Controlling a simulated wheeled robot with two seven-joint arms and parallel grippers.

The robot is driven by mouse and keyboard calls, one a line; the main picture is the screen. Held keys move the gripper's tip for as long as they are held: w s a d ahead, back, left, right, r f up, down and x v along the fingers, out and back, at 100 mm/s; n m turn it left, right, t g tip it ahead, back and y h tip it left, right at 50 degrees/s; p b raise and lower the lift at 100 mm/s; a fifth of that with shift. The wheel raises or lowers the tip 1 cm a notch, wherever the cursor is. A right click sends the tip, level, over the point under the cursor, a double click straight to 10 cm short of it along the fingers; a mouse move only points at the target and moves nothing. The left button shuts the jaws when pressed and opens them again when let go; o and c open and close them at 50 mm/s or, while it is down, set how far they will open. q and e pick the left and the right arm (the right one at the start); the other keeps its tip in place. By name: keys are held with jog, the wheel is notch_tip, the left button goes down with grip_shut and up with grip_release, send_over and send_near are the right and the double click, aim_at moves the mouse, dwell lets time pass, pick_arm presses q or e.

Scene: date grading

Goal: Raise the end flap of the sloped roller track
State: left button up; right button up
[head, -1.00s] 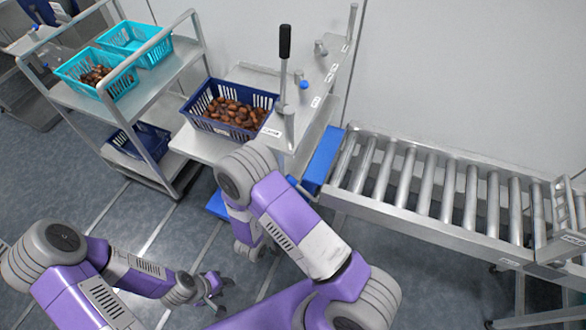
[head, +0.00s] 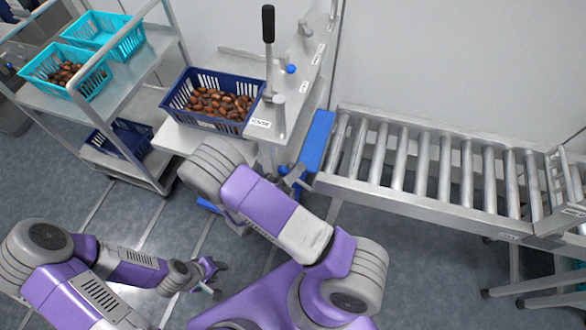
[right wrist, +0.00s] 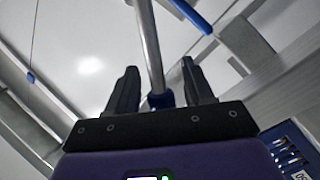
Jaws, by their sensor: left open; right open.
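The roller track (head: 415,206) runs across the right of the head view. A blue panel (head: 317,140), apparently its end flap, stands at its left end. My right gripper (head: 296,176) is open beside the panel's lower left side; whether it touches the panel I cannot tell. My left gripper (head: 212,276) is open and empty, low over the floor at the left.
A navy crate of dates (head: 190,122) sits on the grading bench, by an upright lever with a black grip (head: 268,22). A shelf cart (head: 150,95) with turquoise baskets (head: 35,88) stands at the left. Open floor (head: 400,260) lies below the track.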

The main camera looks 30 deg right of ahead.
jog(key=shift+w+d, duration=0.1)
jog(key=shift+d, duration=0.2)
grip_shut()
